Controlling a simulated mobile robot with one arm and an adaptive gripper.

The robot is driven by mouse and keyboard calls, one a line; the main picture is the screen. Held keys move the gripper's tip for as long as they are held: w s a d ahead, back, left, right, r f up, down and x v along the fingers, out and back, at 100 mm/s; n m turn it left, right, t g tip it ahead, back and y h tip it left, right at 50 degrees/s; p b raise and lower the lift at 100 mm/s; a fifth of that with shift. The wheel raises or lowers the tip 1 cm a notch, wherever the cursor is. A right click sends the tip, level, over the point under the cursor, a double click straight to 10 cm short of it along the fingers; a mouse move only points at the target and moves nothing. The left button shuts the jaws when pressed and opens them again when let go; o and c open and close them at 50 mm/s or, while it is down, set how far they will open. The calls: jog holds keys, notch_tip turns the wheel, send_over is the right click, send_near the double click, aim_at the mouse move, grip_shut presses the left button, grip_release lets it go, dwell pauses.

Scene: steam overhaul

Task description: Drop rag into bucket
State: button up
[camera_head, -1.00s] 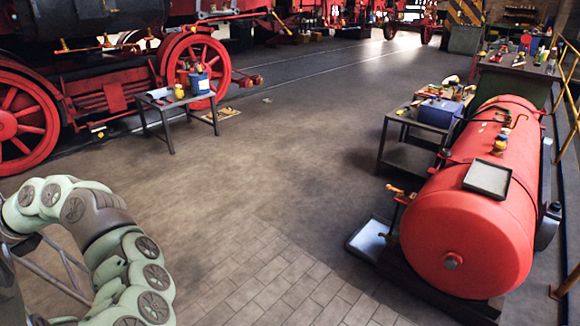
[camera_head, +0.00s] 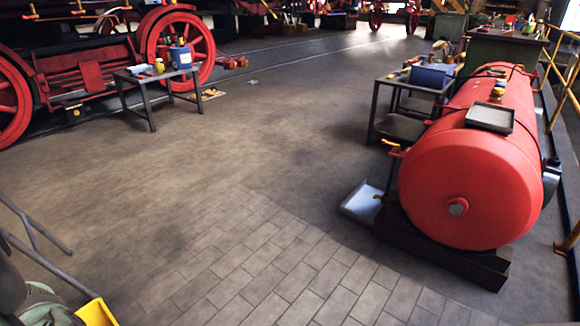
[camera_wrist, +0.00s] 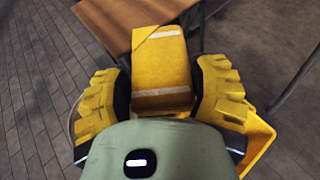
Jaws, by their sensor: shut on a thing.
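My gripper (camera_wrist: 160,72) shows in the wrist view, its two ribbed yellow fingers on either side of a block-shaped yellow thing with pale bands, which looks like the folded rag (camera_wrist: 161,62). The fingers are shut on it. A flat-sided yellow thing (camera_wrist: 261,138) shows behind the right finger; it may be the bucket, but its opening is hidden. In the head view a yellow edge (camera_head: 96,313) shows at the bottom left, beside my arm; I cannot tell what it belongs to. The gripper itself is not clear there.
A brown tabletop (camera_wrist: 130,20) lies beyond the rag in the wrist view. In the head view a small table (camera_head: 150,76) bears a blue container (camera_head: 181,57). A red tank (camera_head: 470,170) and a grey tray (camera_head: 362,203) stand at the right. The middle floor is clear.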

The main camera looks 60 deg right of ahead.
jog(key=s+a+f+n+g+y+b, duration=0.1)
jog(key=s+a+f+b, duration=0.4)
jog(key=f, duration=0.5)
jog(key=s+a+f+n+g+b, duration=0.1)
jog(key=s+a+f+b, duration=0.4)
jog(key=a+f+b, duration=0.3)
jog(key=s+a+f+n+g+y+b, duration=0.1)
jog(key=s+a+f+b, duration=0.4)
jog(key=f, duration=0.9)
jog(key=shift+s+a+n+g+y+b, duration=0.15)
jog(key=shift+a+n+g+y+b, duration=0.15)
jog(key=shift+a+n+g+b, duration=0.5)
jog(key=shift+r, duration=0.1)
jog(key=o, duration=1.3)
